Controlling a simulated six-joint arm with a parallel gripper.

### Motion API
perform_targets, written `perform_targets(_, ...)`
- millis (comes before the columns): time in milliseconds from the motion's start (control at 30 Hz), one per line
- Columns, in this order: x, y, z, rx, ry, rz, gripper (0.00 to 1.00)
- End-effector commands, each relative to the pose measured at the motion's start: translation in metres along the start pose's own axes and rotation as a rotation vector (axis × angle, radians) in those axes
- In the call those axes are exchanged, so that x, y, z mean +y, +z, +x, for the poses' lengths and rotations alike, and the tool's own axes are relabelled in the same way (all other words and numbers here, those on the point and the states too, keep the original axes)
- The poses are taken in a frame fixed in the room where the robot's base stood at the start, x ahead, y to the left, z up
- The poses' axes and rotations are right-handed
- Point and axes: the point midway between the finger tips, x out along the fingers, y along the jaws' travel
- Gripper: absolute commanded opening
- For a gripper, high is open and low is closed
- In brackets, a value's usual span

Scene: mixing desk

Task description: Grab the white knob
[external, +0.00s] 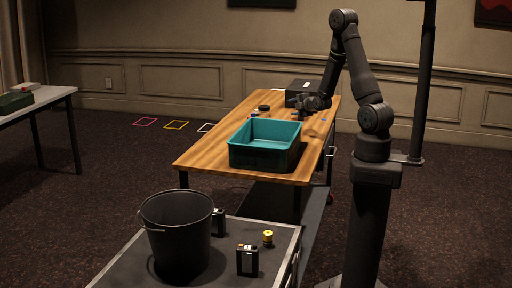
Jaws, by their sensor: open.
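I cannot make out a white knob in the external view; it may be hidden or too small to tell. My gripper (299,116) is small and dark at the end of my bent arm. It is low over the far part of the wooden desk (208,153), just behind the teal bin. Its jaws are open, and I see nothing held between them. Small dark round items (263,108) are on the desk left of my gripper. One has a reddish part, but their details are too small to tell.
A teal bin (264,131) stands on the desk in front of my gripper. A black box (303,87) sits at the desk's far end. A black bucket (176,232), a yellow spool (267,238) and dark boxes (247,260) are on the near cart. The desk's left front is clear.

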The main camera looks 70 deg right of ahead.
Motion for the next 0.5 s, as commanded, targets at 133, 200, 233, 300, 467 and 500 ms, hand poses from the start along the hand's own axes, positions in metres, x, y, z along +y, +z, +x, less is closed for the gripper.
perform_targets(133,0.005,0.000,0.026,-0.002,-0.042,0.091,0.50)
perform_targets(200,0.008,0.000,0.049,-0.009,-0.087,0.178,0.50)
perform_targets(233,0.011,0.000,0.060,-0.014,-0.109,0.223,0.50)
perform_targets(300,0.017,0.001,0.085,-0.032,-0.165,0.334,0.50)
perform_targets(467,0.035,0.000,0.135,-0.098,-0.286,0.588,0.50)
perform_targets(500,0.041,0.000,0.146,-0.121,-0.314,0.651,0.50)
